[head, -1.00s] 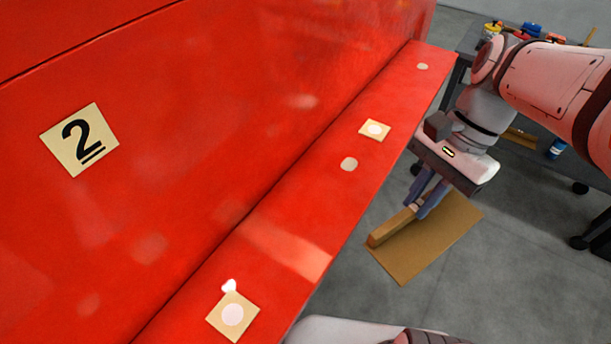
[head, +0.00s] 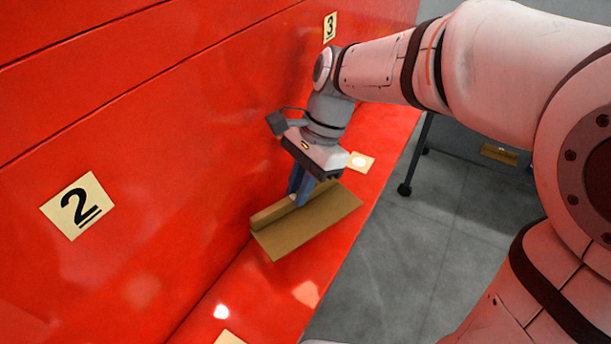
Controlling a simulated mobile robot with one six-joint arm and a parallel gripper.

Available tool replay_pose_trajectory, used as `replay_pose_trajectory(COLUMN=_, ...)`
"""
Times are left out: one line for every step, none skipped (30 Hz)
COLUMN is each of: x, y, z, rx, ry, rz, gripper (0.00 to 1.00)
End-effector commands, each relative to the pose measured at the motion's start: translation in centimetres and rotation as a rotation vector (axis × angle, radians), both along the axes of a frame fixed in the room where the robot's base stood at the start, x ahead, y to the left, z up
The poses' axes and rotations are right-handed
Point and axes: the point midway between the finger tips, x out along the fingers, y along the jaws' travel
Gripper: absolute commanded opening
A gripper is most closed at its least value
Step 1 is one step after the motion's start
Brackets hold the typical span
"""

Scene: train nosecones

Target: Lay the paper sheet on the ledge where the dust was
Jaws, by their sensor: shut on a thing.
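The paper sheet (head: 312,224) is a brown rectangle with a thicker wood-coloured strip along one edge. My gripper (head: 299,198) is shut on that strip, its blue fingers pointing down. The sheet is over the red ledge (head: 245,290), with its strip edge close to the red wall. I cannot tell whether it touches the ledge or hovers just above it. It covers the part of the ledge beneath it, so any dust there is hidden.
A tan square with a white disc (head: 361,162) lies on the ledge behind my gripper. Another tan square (head: 228,338) is cut off at the bottom. Labels 2 (head: 77,206) and 3 (head: 330,27) are on the red wall (head: 150,130). Grey floor (head: 425,240) lies right of the ledge.

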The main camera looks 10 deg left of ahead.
Motion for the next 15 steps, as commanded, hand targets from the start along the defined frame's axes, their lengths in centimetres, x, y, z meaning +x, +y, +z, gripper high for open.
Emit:
replay_pose_trajectory(x=0.2, y=0.6, z=-0.3, rx=-0.002, ry=0.003, rz=0.002, gripper=0.00)
replay_pose_trajectory(x=0.1, y=0.4, z=-1.0, rx=-0.002, ry=0.004, rz=0.000, gripper=0.00)
replay_pose_trajectory(x=0.1, y=0.3, z=-1.6, rx=-0.002, ry=0.004, rz=0.000, gripper=0.00)
replay_pose_trajectory(x=0.1, y=0.3, z=-2.0, rx=-0.003, ry=0.004, rz=-0.001, gripper=0.00)
replay_pose_trajectory(x=0.1, y=0.3, z=-2.3, rx=-0.002, ry=0.003, rz=-0.002, gripper=0.00)
replay_pose_trajectory(x=0.1, y=0.3, z=-2.6, rx=-0.002, ry=0.002, rz=-0.001, gripper=0.00)
replay_pose_trajectory(x=0.1, y=0.3, z=-2.8, rx=-0.001, ry=0.001, rz=-0.001, gripper=0.00)
replay_pose_trajectory(x=0.2, y=0.3, z=-3.0, rx=-0.001, ry=0.001, rz=0.000, gripper=0.00)
replay_pose_trajectory(x=0.1, y=0.3, z=-3.3, rx=-0.001, ry=0.001, rz=0.001, gripper=0.00)
replay_pose_trajectory(x=0.1, y=0.3, z=-3.6, rx=-0.002, ry=0.003, rz=0.000, gripper=0.00)
replay_pose_trajectory(x=0.1, y=0.3, z=-4.0, rx=-0.002, ry=0.004, rz=0.001, gripper=0.00)
replay_pose_trajectory(x=0.1, y=0.3, z=-4.7, rx=-0.003, ry=0.005, rz=0.000, gripper=0.00)
replay_pose_trajectory(x=0.1, y=0.3, z=-5.1, rx=-0.002, ry=0.004, rz=0.000, gripper=0.00)
replay_pose_trajectory(x=0.0, y=0.3, z=-5.6, rx=-0.002, ry=0.005, rz=0.000, gripper=0.00)
replay_pose_trajectory(x=0.0, y=0.3, z=-6.2, rx=-0.002, ry=0.004, rz=0.000, gripper=0.00)
